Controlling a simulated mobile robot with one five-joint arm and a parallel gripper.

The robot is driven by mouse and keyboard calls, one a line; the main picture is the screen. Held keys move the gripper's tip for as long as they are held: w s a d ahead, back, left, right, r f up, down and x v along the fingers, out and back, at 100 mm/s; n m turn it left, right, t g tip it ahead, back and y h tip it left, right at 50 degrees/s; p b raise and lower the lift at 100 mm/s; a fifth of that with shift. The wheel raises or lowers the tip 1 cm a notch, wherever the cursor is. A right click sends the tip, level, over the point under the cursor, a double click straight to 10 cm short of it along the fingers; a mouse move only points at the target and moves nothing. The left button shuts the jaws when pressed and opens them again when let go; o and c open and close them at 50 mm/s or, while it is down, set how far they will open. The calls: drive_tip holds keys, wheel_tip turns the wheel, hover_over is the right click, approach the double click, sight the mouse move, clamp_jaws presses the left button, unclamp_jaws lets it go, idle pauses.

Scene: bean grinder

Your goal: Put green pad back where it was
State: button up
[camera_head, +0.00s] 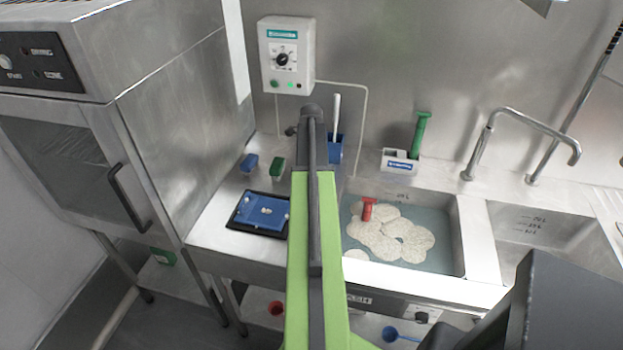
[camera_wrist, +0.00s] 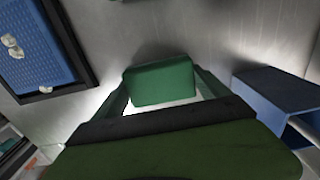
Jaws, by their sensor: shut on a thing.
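The green pad (camera_wrist: 165,83) is a small green block between the two fingers of my gripper (camera_wrist: 163,92) in the wrist view. The gripper is shut on it. The steel counter shows below and around the pad; I cannot tell whether the pad touches it. In the head view my own arm hides the gripper.
A black-rimmed blue tray (camera_head: 239,220) with small white pieces lies left of my arm. A blue holder (camera_head: 336,152) with a white handle stands behind it to the right. The sink basin (camera_head: 447,262) holds pale discs and a red tool. A steel oven stands left.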

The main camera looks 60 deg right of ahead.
drive_tip(key=shift+f, duration=0.1)
drive_tip(key=o, duration=1)
drive_tip(key=shift+o, duration=0.2)
wheel_tip(320, 180, up, 12)
drive_tip(key=p, duration=1.2)
drive_tip(key=shift+r, duration=0.25)
drive_tip(key=shift+f, duration=0.1)
